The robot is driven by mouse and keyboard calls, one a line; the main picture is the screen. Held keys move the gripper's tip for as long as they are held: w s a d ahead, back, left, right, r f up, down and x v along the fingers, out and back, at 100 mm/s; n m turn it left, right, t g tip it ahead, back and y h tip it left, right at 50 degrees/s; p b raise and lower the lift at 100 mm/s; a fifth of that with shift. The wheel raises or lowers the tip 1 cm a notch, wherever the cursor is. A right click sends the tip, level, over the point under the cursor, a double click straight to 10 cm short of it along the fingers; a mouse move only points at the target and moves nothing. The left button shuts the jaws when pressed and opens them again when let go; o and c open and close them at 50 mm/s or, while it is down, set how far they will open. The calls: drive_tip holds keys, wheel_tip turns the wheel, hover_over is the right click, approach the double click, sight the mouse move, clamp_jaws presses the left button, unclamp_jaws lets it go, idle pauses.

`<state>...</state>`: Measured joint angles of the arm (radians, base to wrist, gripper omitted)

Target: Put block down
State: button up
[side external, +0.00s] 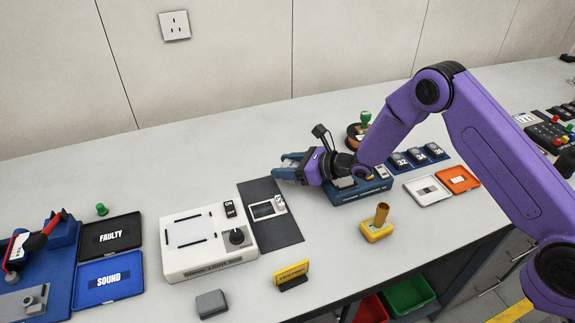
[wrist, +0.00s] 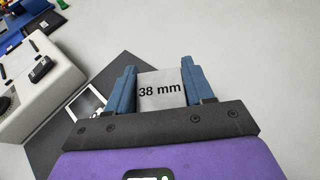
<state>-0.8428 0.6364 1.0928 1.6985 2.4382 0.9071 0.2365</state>
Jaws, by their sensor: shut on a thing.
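My gripper (side external: 286,168) is low over the bench at the far side, just right of the back end of a dark mat (side external: 286,227). In the wrist view my gripper (wrist: 159,66) has its two blue fingers shut on a grey block (wrist: 161,92) marked "38 mm". The block sits between the fingers. In the side view the fingers hide the held block, and I cannot tell whether it touches the bench.
A white box with a knob (side external: 208,242) stands left of the mat. A blue stand (side external: 361,188) is close on the right, under my wrist. A yellow holder (side external: 377,228) and a loose grey block (side external: 211,304) are nearer the front. Bare bench (wrist: 255,65) lies beyond the fingers.

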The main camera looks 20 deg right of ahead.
drive_tip(key=o, duration=1.1)
drive_tip(key=shift+s+d+f, duration=0.1)
drive_tip(key=shift+d+f, duration=0.1)
drive_tip(key=shift+f, duration=0.2)
drive_tip(key=shift+o, duration=0.4)
drive_tip(key=shift+d+f, duration=0.1)
drive_tip(key=shift+r, duration=0.2)
drive_tip(key=v, duration=0.4)
drive_tip(key=r+v, duration=0.1)
drive_tip(key=v, duration=0.7)
drive_tip(key=shift+r, duration=0.2)
drive_tip(key=shift+a, duration=0.25)
